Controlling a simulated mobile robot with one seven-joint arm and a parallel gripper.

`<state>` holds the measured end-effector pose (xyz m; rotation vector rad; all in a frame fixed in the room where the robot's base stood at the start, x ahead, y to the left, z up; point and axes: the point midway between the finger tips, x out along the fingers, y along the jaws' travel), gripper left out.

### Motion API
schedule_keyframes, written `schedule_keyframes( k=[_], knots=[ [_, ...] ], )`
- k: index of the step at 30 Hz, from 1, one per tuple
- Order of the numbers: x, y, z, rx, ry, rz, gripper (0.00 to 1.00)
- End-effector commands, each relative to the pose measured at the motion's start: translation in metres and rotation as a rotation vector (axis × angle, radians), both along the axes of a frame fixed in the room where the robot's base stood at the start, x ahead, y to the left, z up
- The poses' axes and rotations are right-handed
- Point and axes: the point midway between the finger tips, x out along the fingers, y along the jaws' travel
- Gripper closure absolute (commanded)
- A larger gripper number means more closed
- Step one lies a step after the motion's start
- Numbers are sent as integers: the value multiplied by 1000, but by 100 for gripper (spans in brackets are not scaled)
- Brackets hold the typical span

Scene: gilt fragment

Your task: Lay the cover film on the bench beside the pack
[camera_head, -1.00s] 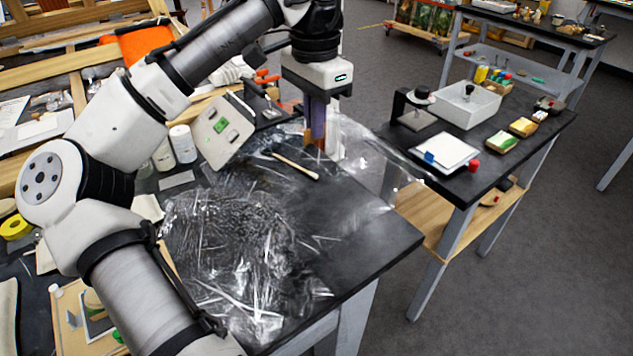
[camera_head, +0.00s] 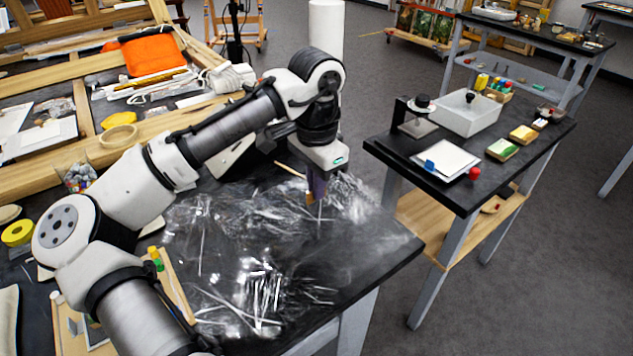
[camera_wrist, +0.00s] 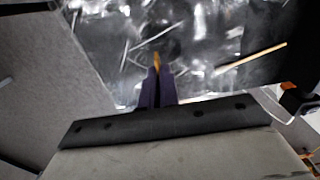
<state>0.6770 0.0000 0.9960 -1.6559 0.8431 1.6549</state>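The cover film (camera_head: 225,225) is a clear, crumpled, glossy sheet spread over the black bench (camera_head: 375,250). Part of it bunches up just right of my gripper (camera_head: 316,200). My gripper points down, low over the bench near its far right part. In the wrist view, the dark purple fingers (camera_wrist: 157,68) are close together with an orange tip, and film (camera_wrist: 200,25) lies all around them. They look shut on the film, though the pinched edge is hard to see. I cannot make out a distinct pack; my arm hides part of the bench.
A thin wooden stick (camera_head: 289,169) lies behind my gripper; it also shows in the wrist view (camera_wrist: 252,56). A wooden tray (camera_head: 178,285) is at the lower left. A second table (camera_head: 480,190) with a white box (camera_head: 465,112) stands right, across a floor gap.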

Motion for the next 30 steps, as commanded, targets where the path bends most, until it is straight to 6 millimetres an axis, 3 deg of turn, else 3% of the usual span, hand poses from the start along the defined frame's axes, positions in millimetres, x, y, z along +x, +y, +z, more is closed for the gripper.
schedule_keyframes(
  k=[13,18,30],
  knots=[
    [0,0,-12,0,0,0,100],
    [0,0,-11,0,0,0,76],
    [0,0,-4,1,-1,1,76]
  ],
)
